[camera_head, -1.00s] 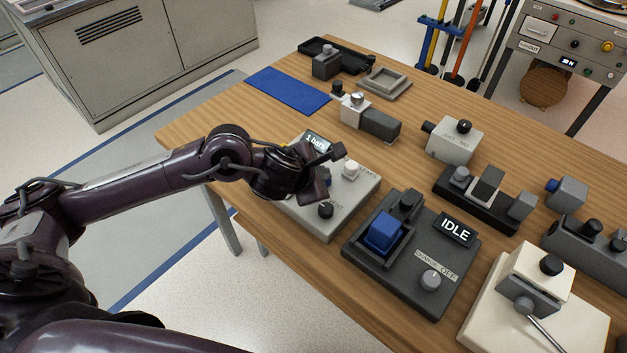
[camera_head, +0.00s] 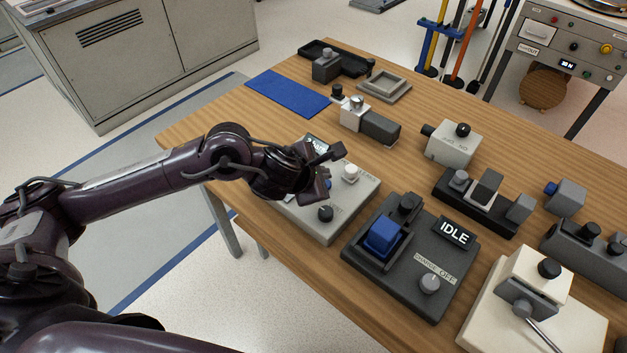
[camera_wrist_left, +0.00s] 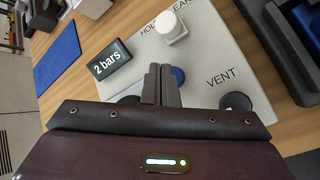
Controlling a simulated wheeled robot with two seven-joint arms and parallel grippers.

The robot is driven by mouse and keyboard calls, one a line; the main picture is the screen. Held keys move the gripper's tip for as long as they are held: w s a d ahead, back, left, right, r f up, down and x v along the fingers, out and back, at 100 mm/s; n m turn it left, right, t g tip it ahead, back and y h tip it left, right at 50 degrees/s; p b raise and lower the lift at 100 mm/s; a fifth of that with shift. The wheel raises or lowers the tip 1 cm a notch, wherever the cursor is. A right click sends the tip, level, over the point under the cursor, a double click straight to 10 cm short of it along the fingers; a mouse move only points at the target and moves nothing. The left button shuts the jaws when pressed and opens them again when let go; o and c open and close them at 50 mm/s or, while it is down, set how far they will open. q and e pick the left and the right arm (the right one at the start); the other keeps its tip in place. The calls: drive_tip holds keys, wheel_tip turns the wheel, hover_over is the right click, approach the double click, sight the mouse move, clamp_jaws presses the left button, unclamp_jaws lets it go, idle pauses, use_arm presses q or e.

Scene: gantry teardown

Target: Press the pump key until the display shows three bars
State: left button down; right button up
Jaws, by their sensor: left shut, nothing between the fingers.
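The light grey pump box (camera_head: 350,205) stands near the table's front edge. Its small dark display (camera_wrist_left: 110,58) reads "2 bars" in the left wrist view; the arm partly covers it in the head view. My left gripper (camera_wrist_left: 160,72) is shut and empty over the box. A round blue key (camera_wrist_left: 178,75) shows just beside and partly behind its fingertips; I cannot tell whether they touch. A white knob (camera_wrist_left: 170,27) and a black knob (camera_wrist_left: 235,102) by the word "VENT" are on the same box. My right gripper is not in view.
A dark grey unit with a blue block (camera_head: 383,233) and an "IDLE" display (camera_head: 457,230) stands right of the box. A blue mat (camera_head: 287,92) lies at the back left. Several grey fixtures fill the table's right side. Bare wood (camera_head: 235,130) shows left of the box.

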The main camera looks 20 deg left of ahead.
use_arm(q)
drive_tip(key=shift+r, duration=0.3)
wheel_tip(320, 180, up, 6)
drive_tip(key=p, duration=0.5)
drive_tip(key=shift+f, duration=0.1)
idle(0.8)
